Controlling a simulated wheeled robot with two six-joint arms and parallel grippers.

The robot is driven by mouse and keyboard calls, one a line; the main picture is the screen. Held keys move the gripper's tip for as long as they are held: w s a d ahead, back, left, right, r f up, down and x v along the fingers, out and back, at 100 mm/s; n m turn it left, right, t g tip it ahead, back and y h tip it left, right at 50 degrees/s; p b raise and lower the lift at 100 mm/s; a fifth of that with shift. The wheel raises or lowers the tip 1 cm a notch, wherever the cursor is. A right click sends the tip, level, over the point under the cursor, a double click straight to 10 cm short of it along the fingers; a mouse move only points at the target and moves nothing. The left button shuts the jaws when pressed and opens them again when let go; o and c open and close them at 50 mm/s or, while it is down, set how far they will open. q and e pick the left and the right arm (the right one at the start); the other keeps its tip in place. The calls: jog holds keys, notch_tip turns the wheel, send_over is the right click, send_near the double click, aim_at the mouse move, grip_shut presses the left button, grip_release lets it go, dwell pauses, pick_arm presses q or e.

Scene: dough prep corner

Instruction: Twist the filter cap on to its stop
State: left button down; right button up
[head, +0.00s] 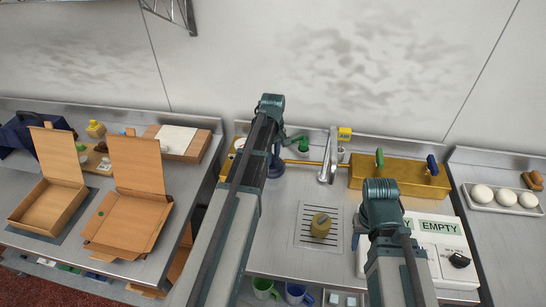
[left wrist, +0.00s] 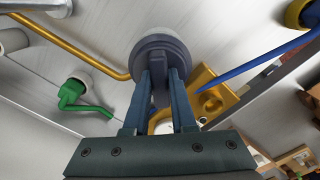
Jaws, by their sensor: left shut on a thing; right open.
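The filter cap (left wrist: 160,50) is a round dark grey-blue cap with a raised grip bar across its middle, seen in the left wrist view. My left gripper (left wrist: 161,85) is shut on that bar, one finger on each side. In the head view my left gripper (head: 271,108) is over the back of the sink counter, and my arm hides most of what is below; a dark blue round part (head: 277,168) shows beside it. Whether the cap is at its stop cannot be told. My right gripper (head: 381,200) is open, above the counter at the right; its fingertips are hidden.
A green-handled valve (head: 298,142) and a brass pipe (head: 303,162) are close to the left gripper. A tap (head: 329,160) stands right of them. A brass-coloured box (head: 390,172) and a white appliance (head: 442,232) are near my right arm.

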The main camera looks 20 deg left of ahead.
pick_arm(q)
jog(key=shift+f+b, duration=0.4)
jog(key=shift+f, duration=0.1)
jog(key=shift+m, duration=1.7)
jog(key=m, duration=0.3)
jog(key=shift+m, duration=1.7)
